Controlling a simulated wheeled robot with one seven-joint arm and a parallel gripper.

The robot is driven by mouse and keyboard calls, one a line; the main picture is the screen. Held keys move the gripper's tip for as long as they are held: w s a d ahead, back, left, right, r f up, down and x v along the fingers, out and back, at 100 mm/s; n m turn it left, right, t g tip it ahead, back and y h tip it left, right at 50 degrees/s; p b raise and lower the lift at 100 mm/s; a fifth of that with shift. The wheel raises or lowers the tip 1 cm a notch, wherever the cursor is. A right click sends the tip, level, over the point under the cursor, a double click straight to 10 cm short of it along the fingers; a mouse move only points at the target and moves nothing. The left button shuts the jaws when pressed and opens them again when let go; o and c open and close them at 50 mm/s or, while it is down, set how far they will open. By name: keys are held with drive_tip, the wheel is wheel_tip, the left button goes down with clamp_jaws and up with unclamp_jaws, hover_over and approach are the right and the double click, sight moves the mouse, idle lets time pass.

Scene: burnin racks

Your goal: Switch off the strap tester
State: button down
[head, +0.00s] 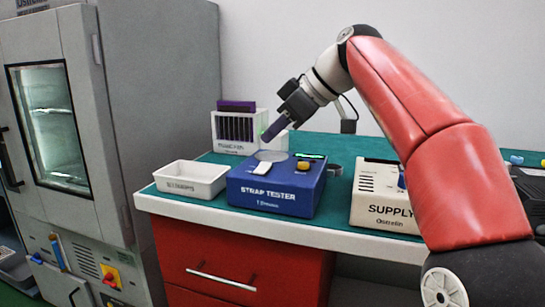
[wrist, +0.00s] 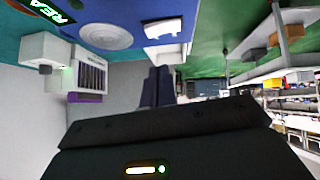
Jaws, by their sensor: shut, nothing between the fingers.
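The strap tester (head: 272,199) is a blue box labelled "STRAP TESTER" on the green-topped bench. Its top carries a round grey plate, a white switch (head: 266,170), a yellow knob (head: 303,166) and a small dark display with green lit text. In the wrist view the tester (wrist: 140,10) is upside down at the top, with the round plate (wrist: 106,36), the white switch (wrist: 163,28) and green letters starting "REA". My gripper (head: 267,137) is above and behind the tester, apart from it, tilted down to the left. Its dark fingers (wrist: 158,87) are together and empty.
A white tray (head: 187,193) stands left of the tester. A white slotted rack (head: 228,147) with a purple item is behind. A supply box (head: 380,214) stands to the right. A tall grey chamber (head: 105,60) stands left of the bench.

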sight(271, 172)
drive_tip(key=shift+w+a+f+b, duration=0.1)
drive_tip(key=shift+f+b, duration=0.1)
drive_tip(key=shift+f, duration=0.55)
drive_tip(key=shift+w+f+b, duration=0.15)
drive_tip(key=shift+f+b, duration=0.05)
drive_tip(key=shift+f, duration=0.6)
drive_tip(key=shift+w+a+f+b, duration=0.1)
drive_tip(key=shift+f+b, duration=0.1)
drive_tip(key=shift+f, duration=0.55)
drive_tip(key=shift+d+p, duration=0.1)
drive_tip(key=shift+p, duration=0.2)
drive_tip(key=shift+f, duration=0.2)
drive_tip(key=shift+s+a+r+b, duration=0.1)
drive_tip(key=shift+s+a+b, duration=0.15)
drive_tip(key=shift+s+b, duration=0.3)
drive_tip(key=shift+s, duration=0.1)
drive_tip(key=shift+r, duration=0.1)
